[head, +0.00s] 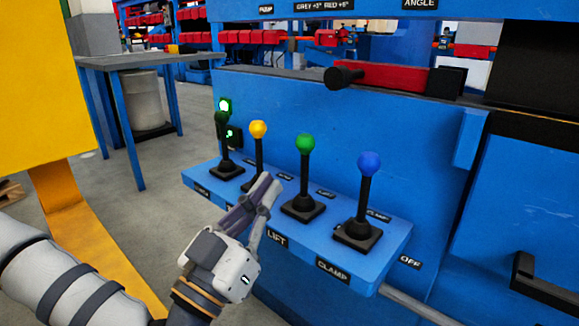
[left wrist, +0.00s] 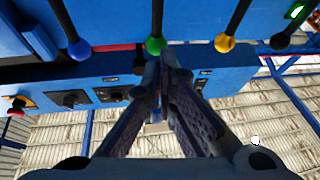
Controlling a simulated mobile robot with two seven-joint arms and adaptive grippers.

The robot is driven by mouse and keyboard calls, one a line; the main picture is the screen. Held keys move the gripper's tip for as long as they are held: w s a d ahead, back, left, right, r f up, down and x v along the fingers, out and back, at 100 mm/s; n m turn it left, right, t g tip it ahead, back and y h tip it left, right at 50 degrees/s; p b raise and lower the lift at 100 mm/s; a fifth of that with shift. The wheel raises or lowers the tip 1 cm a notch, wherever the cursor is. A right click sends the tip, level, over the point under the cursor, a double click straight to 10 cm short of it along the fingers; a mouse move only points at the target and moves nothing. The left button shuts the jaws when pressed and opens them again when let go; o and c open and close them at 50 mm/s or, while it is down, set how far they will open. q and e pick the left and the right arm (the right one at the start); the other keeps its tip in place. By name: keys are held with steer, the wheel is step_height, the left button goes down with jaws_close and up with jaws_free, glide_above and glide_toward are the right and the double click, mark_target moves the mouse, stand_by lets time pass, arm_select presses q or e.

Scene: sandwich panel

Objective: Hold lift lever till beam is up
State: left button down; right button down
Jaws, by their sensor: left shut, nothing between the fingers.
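The lift lever is the green-knobbed lever (head: 305,143), behind the front LIFT label (head: 277,239) on the blue control shelf (head: 395,262). It stands about upright. My left gripper (head: 268,186) is shut and empty, in front of the shelf between the yellow and green levers, apart from the green knob in the head view. In the left wrist view the green knob (left wrist: 155,45) shows just beyond the closed fingertips (left wrist: 166,62); contact cannot be told. The beam cannot be clearly made out. My right gripper is not in view.
The yellow lever (head: 258,129), the blue lever (head: 369,163) and a dark lever (head: 222,118) stand on the same shelf. A green lamp (head: 224,105) glows behind. A red bar (head: 380,77) sticks out above. A yellow panel (head: 35,80) is at the left.

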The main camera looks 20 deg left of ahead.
mark_target(301, 152)
arm_select(q)
steer(key=b+x, duration=0.1)
steer(key=x, duration=0.5)
steer(key=shift+w, duration=0.3)
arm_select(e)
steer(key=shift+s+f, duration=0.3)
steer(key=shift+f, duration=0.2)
arm_select(q)
steer(key=shift+d+r, duration=0.1)
steer(key=shift+r, duration=0.05)
